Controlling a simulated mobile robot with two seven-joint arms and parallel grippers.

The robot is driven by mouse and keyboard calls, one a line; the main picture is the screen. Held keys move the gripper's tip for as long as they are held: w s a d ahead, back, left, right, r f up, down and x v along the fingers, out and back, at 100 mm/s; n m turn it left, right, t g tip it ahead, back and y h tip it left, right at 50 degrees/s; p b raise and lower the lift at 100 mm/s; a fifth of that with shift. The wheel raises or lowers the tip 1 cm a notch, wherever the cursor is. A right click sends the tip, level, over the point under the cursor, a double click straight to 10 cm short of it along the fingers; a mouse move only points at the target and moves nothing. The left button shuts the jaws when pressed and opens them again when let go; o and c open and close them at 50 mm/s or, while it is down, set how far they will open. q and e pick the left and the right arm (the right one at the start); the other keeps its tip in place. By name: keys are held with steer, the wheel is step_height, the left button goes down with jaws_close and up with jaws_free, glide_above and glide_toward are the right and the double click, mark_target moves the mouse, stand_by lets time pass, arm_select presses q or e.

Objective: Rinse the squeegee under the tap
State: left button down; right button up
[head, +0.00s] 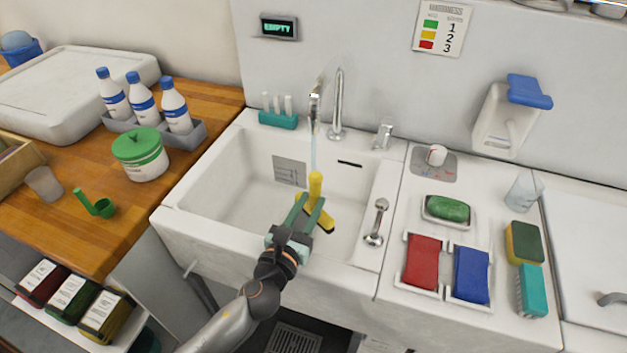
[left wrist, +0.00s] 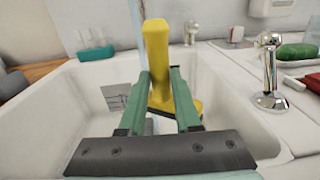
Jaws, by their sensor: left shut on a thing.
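The yellow squeegee (head: 316,187) is in my left gripper (head: 310,205), over the white sink basin (head: 240,180). The green fingers are shut on its yellow handle, which also shows upright in the left wrist view (left wrist: 157,55). Its wider end with a dark edge points down and right, inside the basin. The tap (head: 315,100) stands at the back of the sink, and a thin stream of water (head: 313,150) falls from it to the top of the handle. I cannot tell whether the squeegee touches the basin floor. My right gripper is out of view.
A small chrome fitting (head: 377,222) stands on the sink's right rim. Red (head: 422,262) and blue (head: 470,275) blocks, a green soap (head: 447,208) and sponges (head: 523,243) lie to the right. Bottles (head: 143,98) and a green-lidded pot (head: 140,155) stand on the left counter.

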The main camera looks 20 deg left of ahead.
arm_select(q)
steer(key=shift+r, duration=0.1)
stand_by(0.3)
steer(key=shift+s+d+r+p, duration=0.15)
steer(key=shift+s+r+p, duration=0.45)
steer(key=shift+s+r, duration=0.15)
steer(key=shift+s+d+r+p, duration=0.15)
steer(key=shift+s+r+p, duration=0.45)
steer(key=shift+s, duration=0.25)
steer(key=shift+s+d+r, duration=0.15)
steer(key=shift+s+r, duration=0.45)
steer(key=shift+s, duration=0.25)
